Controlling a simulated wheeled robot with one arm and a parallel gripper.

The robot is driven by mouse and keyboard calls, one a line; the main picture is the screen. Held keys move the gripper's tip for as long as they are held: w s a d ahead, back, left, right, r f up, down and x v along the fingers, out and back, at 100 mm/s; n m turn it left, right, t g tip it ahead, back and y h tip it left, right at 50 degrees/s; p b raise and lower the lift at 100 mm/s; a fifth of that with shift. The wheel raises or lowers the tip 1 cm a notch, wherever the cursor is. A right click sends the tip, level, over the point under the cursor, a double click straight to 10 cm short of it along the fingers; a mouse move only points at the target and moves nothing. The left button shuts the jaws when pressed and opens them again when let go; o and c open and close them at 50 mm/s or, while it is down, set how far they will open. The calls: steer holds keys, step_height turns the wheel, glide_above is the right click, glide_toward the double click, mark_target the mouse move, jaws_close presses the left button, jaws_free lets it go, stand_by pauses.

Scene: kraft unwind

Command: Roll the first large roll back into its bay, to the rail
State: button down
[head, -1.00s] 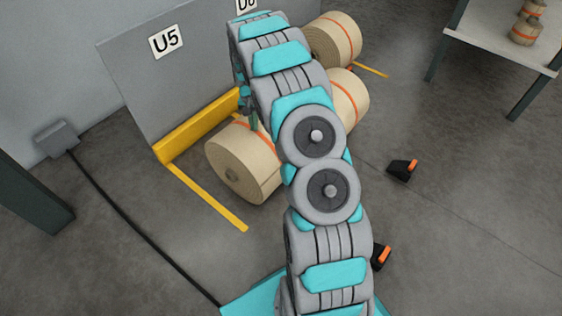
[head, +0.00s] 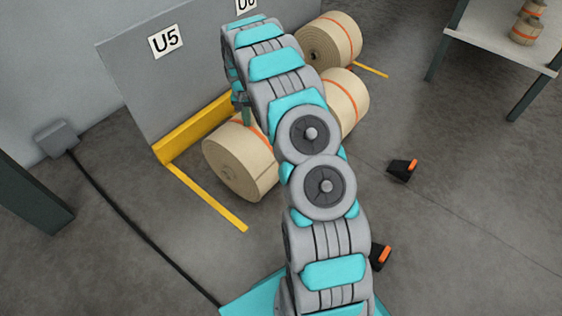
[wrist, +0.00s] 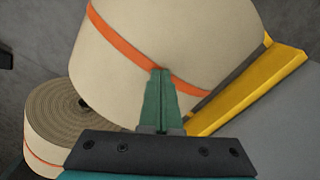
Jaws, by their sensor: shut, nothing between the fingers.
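The large kraft roll (head: 232,160) with an orange band lies on its side in the U5 bay, close to the yellow rail (head: 195,132). In the wrist view this roll (wrist: 190,35) fills the top, and a narrow dark strip shows between it and the rail (wrist: 250,92). My gripper (wrist: 161,72) is shut and empty, its green fingertips at the roll's curved side by the orange band. I cannot tell if they touch it. In the head view my gripper (head: 241,98) is partly hidden by my arm.
A second roll (head: 346,98) lies to the right, partly behind my arm, and a third (head: 335,40) lies farther back. A yellow floor line (head: 207,198) runs at the bay's left. Two black-and-orange blocks (head: 402,169) (head: 381,256) sit on the floor. A table (head: 500,40) stands at upper right.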

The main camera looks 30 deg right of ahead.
mark_target(235, 121)
steer(key=shift+w+a, duration=0.3)
steer(key=shift+w, duration=0.45)
steer(key=shift+w+a+f, duration=0.1)
steer(key=shift+w+a, duration=0.15)
steer(key=shift+w, duration=0.3)
steer(key=shift+w+a+f, duration=0.1)
steer(key=shift+w+a, duration=0.1)
steer(key=shift+w, duration=0.35)
steer(key=shift+w+a, duration=0.15)
steer(key=shift+w, duration=0.35)
steer(key=shift+w+a+f, duration=0.1)
steer(key=shift+w+a, duration=0.15)
steer(key=shift+w, duration=0.5)
steer(key=shift+w+a+f, duration=0.1)
steer(key=shift+w+a, duration=0.1)
steer(key=shift+w, duration=0.3)
steer(key=shift+w+a+f, duration=0.1)
steer(key=shift+w+a, duration=0.1)
steer(key=shift+w, duration=0.25)
